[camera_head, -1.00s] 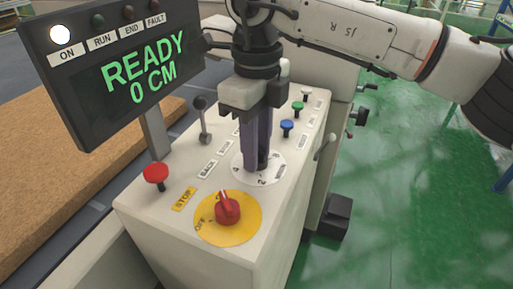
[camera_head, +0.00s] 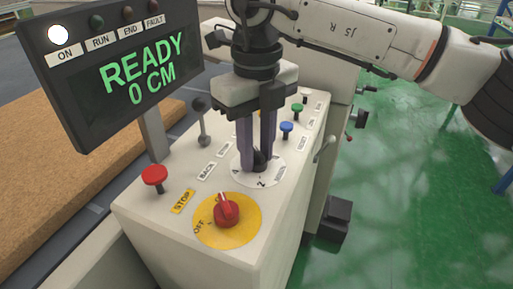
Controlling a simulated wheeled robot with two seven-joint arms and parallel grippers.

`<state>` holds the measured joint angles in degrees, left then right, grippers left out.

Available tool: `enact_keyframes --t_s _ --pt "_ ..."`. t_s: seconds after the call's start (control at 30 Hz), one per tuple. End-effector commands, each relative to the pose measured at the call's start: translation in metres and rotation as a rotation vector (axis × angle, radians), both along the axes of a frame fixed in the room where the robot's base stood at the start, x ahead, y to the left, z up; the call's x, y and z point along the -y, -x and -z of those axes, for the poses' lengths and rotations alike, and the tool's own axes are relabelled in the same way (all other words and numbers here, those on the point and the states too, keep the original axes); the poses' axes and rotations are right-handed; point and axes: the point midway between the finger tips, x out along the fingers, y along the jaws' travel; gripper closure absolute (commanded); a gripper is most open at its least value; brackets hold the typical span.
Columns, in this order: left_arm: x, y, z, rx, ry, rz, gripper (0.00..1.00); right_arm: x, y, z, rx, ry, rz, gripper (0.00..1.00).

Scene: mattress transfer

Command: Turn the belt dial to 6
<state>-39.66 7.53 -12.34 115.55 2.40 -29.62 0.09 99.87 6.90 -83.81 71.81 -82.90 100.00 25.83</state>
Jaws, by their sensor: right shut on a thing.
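The belt dial (camera_head: 246,178) is a white numbered disc with a dark knob (camera_head: 261,160) on the sloped panel of the control console. A "2" shows on its near side; most other numbers are hidden or too small to read. My right gripper (camera_head: 258,163) points down from above, its two purple-grey fingers shut on the dark knob. My left gripper is not in view.
A red switch (camera_head: 227,211) on a yellow disc lies nearer, with a red STOP button (camera_head: 154,176) at left. A lever (camera_head: 202,125) and green (camera_head: 297,108) and blue (camera_head: 286,129) buttons flank the gripper. The screen (camera_head: 117,72) reads "READY 0 CM".

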Motion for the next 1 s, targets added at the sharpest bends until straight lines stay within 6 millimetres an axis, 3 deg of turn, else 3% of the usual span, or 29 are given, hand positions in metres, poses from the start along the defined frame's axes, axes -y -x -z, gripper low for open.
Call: enact_keyframes --t_s 0.13,0.17,0.27,0.63,1.0 --pt "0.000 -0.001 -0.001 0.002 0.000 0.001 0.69 0.001 -0.001 -0.002 0.003 0.001 0.002 0.96" --pt "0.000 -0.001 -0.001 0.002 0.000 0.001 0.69 0.001 -0.001 -0.002 0.003 0.001 0.002 0.71" --pt "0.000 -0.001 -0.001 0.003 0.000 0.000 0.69 0.001 -0.001 -0.002 0.003 0.000 0.001 0.55" --pt "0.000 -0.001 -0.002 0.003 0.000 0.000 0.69 0.000 0.000 -0.006 0.002 -0.001 -0.001 0.55" --pt "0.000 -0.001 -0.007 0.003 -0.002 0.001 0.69 0.000 -0.001 -0.074 0.004 0.000 0.001 0.55"
